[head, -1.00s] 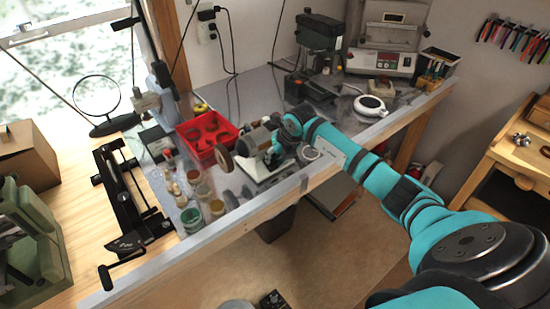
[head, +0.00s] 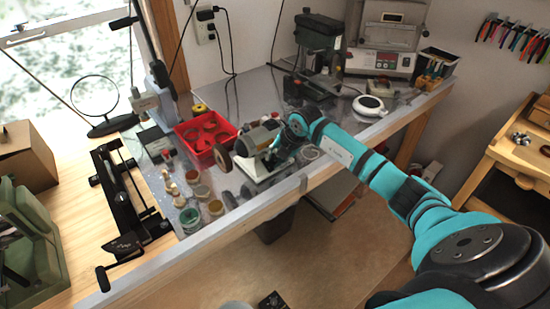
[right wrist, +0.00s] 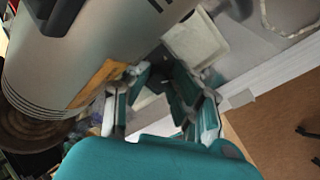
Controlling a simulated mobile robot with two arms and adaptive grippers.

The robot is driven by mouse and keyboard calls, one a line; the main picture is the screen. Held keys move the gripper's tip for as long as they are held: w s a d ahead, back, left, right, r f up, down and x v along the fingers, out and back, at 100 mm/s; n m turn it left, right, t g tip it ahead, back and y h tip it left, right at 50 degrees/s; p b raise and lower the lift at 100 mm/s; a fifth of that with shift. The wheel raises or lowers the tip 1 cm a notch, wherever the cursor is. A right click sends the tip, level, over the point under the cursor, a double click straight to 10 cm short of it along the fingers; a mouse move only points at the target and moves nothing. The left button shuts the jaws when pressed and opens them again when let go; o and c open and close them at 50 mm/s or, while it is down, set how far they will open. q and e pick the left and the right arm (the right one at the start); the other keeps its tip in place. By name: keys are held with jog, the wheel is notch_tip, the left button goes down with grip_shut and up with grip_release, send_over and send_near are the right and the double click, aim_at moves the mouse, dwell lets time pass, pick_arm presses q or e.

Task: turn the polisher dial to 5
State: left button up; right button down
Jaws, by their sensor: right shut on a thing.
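The polisher (head: 258,139) is a grey motor body on a pale base, with a brown round wheel (head: 222,158) at its left end. It stands near the front edge of the workbench. My right gripper (head: 272,160) is low at the front of the polisher, shut on the polisher dial. The fingers hide the dial, so its number cannot be read. In the right wrist view the polisher body (right wrist: 85,50) fills the upper left, and the gripper's teal and grey fingers (right wrist: 162,98) are close beside it. My left gripper is not in view.
A drill press (head: 318,50) and a white round device (head: 369,105) are to the right. The bench's front edge (head: 235,228) runs close by.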

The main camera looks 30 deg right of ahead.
dwell(0.3)
jog(key=c, duration=1.2)
grip_release()
jog(key=shift+o, duration=0.2)
jog(key=shift+r, duration=0.1)
jog(key=v, duration=0.7)
jog(key=shift+s+d+r, duration=0.2)
jog(key=shift+s+r, duration=0.1)
